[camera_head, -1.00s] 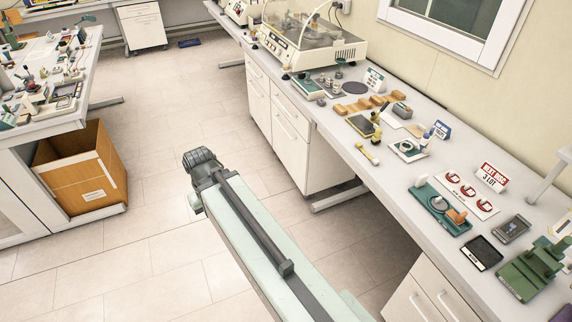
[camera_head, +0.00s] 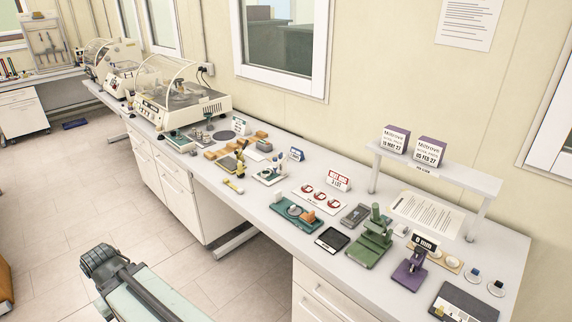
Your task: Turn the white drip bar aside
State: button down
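I cannot make out the white drip bar for certain. A test machine (camera_head: 150,117) with a clear domed cover (camera_head: 190,77) stands at the back left of the long bench. Metal parts show under its cover, too small to tell apart. A second covered machine (camera_head: 118,78) stands beyond it. My arm (camera_head: 128,285), a pale green link with a dark grey joint, shows at the lower left, over the floor and apart from the bench. My gripper is not in view.
The long bench (camera_head: 225,222) carries small fixtures, including a green stand (camera_head: 372,242), a purple stand (camera_head: 410,272) and a teal tray (camera_head: 283,212). A raised shelf (camera_head: 440,176) holds two boxes. Free floor (camera_head: 50,215) lies left of the bench.

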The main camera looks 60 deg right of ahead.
aim_at(274, 164)
jog(key=z, duration=0.85)
jog(key=i, duration=1.55)
jog(key=u, duration=0.95)
